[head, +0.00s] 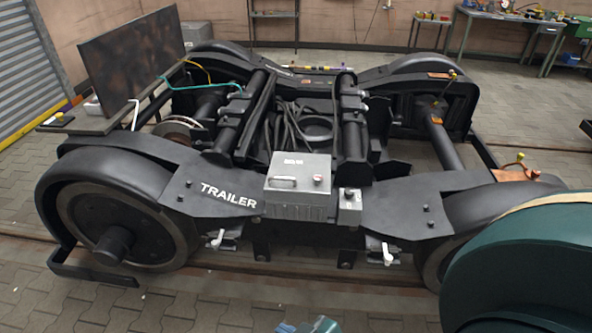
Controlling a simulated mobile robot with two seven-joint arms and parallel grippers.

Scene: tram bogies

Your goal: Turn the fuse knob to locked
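A grey metal box (298,188) with a handle on its lid is mounted at the front middle of the black bogie frame marked TRAILER. Neither of my grippers is in view.
Two white-handled levers (217,239) (387,254) hang below the frame front. Black wheels (120,225) flank it. A large dark green rounded shape (530,265) fills the lower right; I cannot tell what it is. Paved floor (60,300) is clear at lower left.

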